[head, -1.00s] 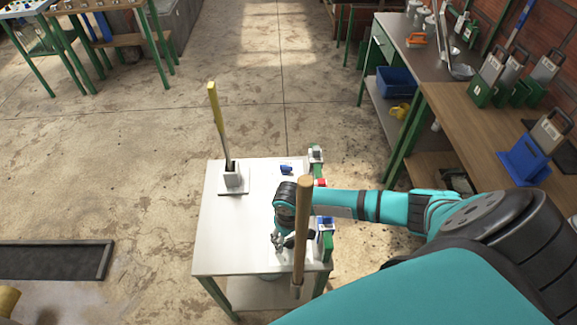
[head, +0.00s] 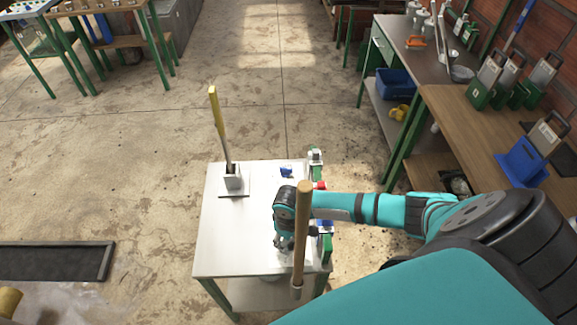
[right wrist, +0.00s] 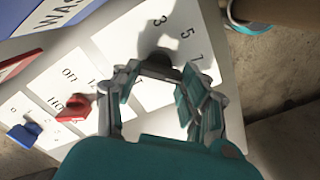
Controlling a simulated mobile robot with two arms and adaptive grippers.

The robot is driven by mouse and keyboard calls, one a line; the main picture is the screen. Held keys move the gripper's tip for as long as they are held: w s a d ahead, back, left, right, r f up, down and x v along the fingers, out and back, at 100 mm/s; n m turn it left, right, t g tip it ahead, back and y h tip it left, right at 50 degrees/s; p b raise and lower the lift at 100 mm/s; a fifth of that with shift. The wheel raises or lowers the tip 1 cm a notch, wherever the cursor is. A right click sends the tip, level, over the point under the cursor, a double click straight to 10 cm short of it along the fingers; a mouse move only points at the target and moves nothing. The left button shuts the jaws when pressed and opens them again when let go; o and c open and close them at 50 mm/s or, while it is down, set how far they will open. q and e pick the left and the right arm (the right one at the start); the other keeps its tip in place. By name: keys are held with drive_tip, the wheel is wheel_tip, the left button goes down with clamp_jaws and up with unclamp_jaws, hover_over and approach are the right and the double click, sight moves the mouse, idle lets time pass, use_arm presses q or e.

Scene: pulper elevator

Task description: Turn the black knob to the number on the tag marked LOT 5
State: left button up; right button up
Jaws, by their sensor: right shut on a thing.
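My right gripper (right wrist: 158,88) is shut over the numbered plate (right wrist: 190,85) in the right wrist view. A dark piece between its fingertips looks like the black knob (right wrist: 160,60), mostly hidden by the fingers and shadow. The printed numbers 3, 5 and 7 show beside it; where the knob points cannot be made out. In the head view the right gripper (head: 284,242) reaches down to the white table's (head: 235,235) right part. No tag reading LOT 5 can be made out in either view. My left gripper is not in view.
A red knob (right wrist: 77,107) and a blue knob (right wrist: 25,133) sit on neighbouring plates. A wooden handle (head: 302,235) stands close to my right arm. A yellow lever (head: 220,130) rises from the table's back left. Green holders (head: 327,248) line its right edge.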

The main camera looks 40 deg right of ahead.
drive_tip(key=n+p, duration=0.1)
drive_tip(key=n, duration=0.2)
drive_tip(key=shift+r+n, duration=0.1)
drive_tip(key=shift+n, duration=0.3)
drive_tip(key=n, duration=0.2)
drive_tip(key=shift+n, duration=0.4)
drive_tip(key=n, duration=0.6)
drive_tip(key=shift+s+a+p, duration=0.1)
drive_tip(key=shift+s+p, duration=0.05)
drive_tip(key=shift+p, duration=0.2)
drive_tip(key=o, duration=1.2)
